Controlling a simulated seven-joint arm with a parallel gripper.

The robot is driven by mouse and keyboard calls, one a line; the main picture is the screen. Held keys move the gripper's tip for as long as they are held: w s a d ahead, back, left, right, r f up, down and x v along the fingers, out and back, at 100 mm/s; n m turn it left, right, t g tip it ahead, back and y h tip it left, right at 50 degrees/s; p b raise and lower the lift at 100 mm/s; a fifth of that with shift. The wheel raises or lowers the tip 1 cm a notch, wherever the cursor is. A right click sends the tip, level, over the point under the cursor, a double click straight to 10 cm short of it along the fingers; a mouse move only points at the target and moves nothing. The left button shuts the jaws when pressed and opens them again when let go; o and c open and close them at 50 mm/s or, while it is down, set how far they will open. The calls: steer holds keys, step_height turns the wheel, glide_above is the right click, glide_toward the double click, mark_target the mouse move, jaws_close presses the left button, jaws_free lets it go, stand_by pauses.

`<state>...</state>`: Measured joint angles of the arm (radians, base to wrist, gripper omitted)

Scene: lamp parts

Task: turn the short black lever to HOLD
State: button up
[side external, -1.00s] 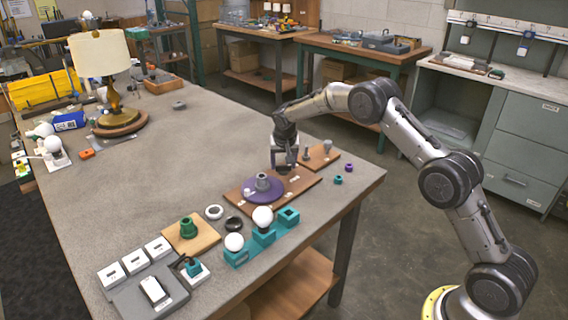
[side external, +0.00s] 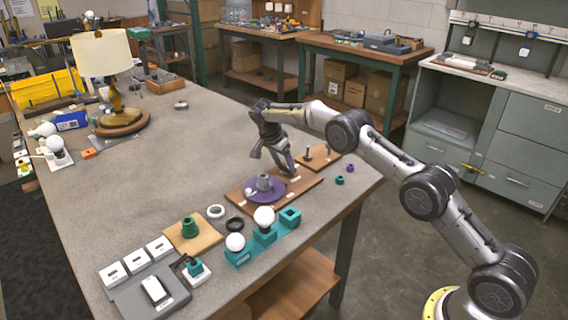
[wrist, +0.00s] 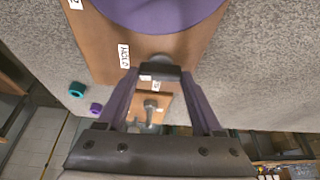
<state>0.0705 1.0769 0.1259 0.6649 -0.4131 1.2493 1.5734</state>
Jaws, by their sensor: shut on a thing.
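The short black lever (wrist: 153,67) shows dark between my fingertips in the wrist view, near the edge of a brown board (wrist: 88,45). A white label reading HOLD (wrist: 124,56) lies just left of it in that view. My gripper (side external: 290,171) is shut on the lever, its purple fingers tilted down to the right end of the board in the side view. The lever is mostly hidden by the fingers there, and its exact pointing is hard to tell. A purple disc (side external: 252,194) with a grey socket (side external: 264,182) sits on the same board.
A smaller board (side external: 325,154) with upright metal pegs stands just behind my gripper. Teal (side external: 339,180) and purple (side external: 350,168) rings lie to the right near the table edge. White bulbs in teal holders (side external: 264,235) stand in front. The table's middle left is clear.

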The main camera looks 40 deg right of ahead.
steer(key=shift+m, duration=0.4)
steer(key=o, duration=1.1)
steer(key=v, duration=1.2)
steer(key=shift+w, duration=0.1)
